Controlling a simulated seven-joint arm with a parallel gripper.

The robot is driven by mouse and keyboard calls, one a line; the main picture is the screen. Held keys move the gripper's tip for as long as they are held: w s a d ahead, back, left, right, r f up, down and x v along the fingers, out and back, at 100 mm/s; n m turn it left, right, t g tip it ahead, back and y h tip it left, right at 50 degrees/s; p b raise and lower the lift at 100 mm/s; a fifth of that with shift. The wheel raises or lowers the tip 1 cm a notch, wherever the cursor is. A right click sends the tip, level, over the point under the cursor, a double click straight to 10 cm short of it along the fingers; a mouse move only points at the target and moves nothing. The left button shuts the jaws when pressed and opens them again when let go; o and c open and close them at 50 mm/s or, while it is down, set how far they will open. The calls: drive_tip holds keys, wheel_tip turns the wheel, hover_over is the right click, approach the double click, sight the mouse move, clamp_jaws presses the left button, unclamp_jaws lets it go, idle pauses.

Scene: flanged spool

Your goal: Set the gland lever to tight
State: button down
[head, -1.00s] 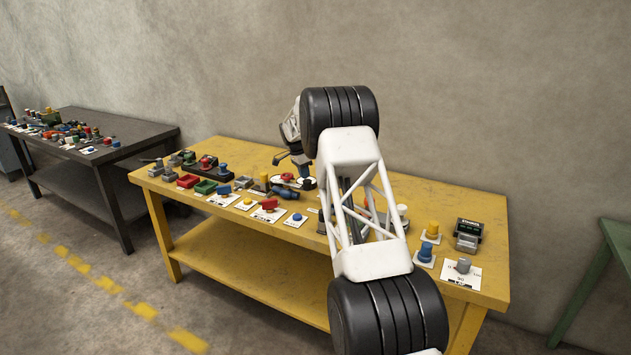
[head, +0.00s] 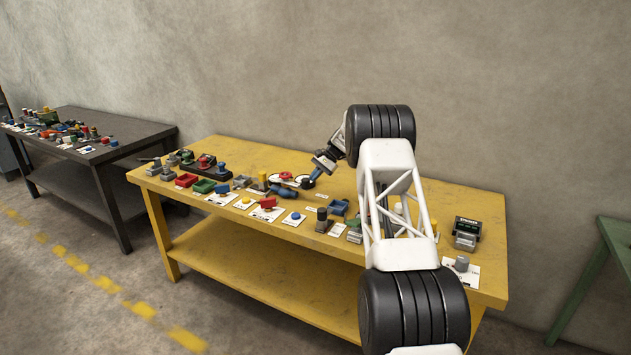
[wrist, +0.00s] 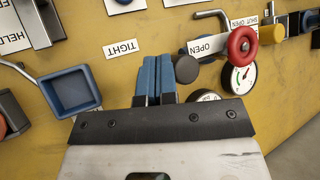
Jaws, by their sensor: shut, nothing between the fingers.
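In the head view a blue body (head: 283,191) lies beside that spot. My gripper (wrist: 155,60) has blue fingers pressed together, with nothing between them. In the head view my gripper (head: 311,180) points down at the knob's right side. I cannot tell whether finger and knob touch.
A red knob (wrist: 242,42) and a dial gauge (wrist: 238,77) stand to the right in the wrist view, by an OPEN label (wrist: 208,44). A blue tray (wrist: 70,91) is at left. Bare yellow tabletop (head: 400,180) lies behind the row of fittings.

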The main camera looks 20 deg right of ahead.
drive_tip(key=w+d+f+n+t+y, duration=0.1)
drive_tip(key=d+n+y, duration=0.1)
drive_tip(key=d, duration=0.3)
drive_tip(key=w+d+f+n+t+y, duration=0.1)
drive_tip(key=w+d+n+t+y, duration=0.1)
drive_tip(key=d+y, duration=0.2)
drive_tip(key=w+d+f+n+t+y, duration=0.1)
drive_tip(key=d+f+n+y, duration=0.1)
drive_tip(key=d, duration=0.4)
drive_tip(key=shift+w+t+y, duration=0.3)
drive_tip(key=shift+w+y, duration=0.1)
drive_tip(key=a, duration=0.3)
drive_tip(key=w+a, duration=0.1)
drive_tip(key=a, duration=0.2)
drive_tip(key=w+a, duration=0.1)
drive_tip(key=a, duration=0.2)
drive_tip(key=shift+a, duration=0.15)
drive_tip(key=a, duration=0.1)
drive_tip(key=s+a, duration=0.1)
drive_tip(key=shift+s+a, duration=0.15)
drive_tip(key=shift+a, duration=0.15)
drive_tip(key=shift+s+a, duration=0.45)
drive_tip(key=shift+a, duration=0.15)
